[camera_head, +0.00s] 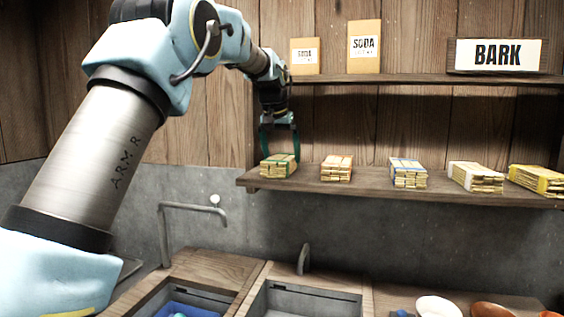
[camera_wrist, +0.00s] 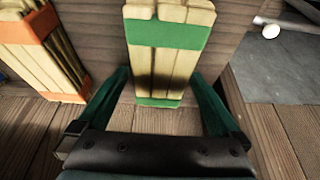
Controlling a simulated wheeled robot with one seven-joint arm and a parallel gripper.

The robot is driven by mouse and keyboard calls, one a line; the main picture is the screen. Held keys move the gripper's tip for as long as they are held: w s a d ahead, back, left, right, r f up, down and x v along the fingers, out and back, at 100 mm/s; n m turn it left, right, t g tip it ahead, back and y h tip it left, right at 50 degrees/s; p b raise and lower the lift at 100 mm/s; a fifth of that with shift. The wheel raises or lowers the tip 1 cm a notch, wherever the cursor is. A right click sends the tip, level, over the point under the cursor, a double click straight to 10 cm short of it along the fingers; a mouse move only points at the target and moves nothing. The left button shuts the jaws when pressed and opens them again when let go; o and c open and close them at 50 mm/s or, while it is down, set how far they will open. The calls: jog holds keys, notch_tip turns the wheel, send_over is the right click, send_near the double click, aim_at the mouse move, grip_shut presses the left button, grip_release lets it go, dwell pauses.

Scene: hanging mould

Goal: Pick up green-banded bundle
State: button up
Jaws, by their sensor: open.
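The green-banded bundle (camera_head: 279,167) of pale sticks lies at the left end of the lower shelf. In the wrist view the bundle (camera_wrist: 165,60) shows its green bands across the sticks. My gripper (camera_head: 280,150) is directly above it, fingers pointing down. In the wrist view my gripper (camera_wrist: 158,90) is open, with one dark green finger on each side of the bundle and a gap to it on both sides. I cannot tell how far down the fingers reach along the bundle.
An orange-banded bundle (camera_head: 337,169) lies close by; it also shows in the wrist view (camera_wrist: 35,65). Blue-banded (camera_head: 408,174), white-banded (camera_head: 476,177) and yellow-banded (camera_head: 537,181) bundles follow to the right. The upper shelf (camera_head: 400,79) holds two soda packets. A tap (camera_head: 190,207) stands below.

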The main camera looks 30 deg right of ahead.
jog(key=shift+x, duration=1.35)
jog(key=shift+c, duration=0.4)
jog(key=c, duration=1.2)
jog(key=shift+o, duration=0.2)
jog(key=shift+r, duration=0.1)
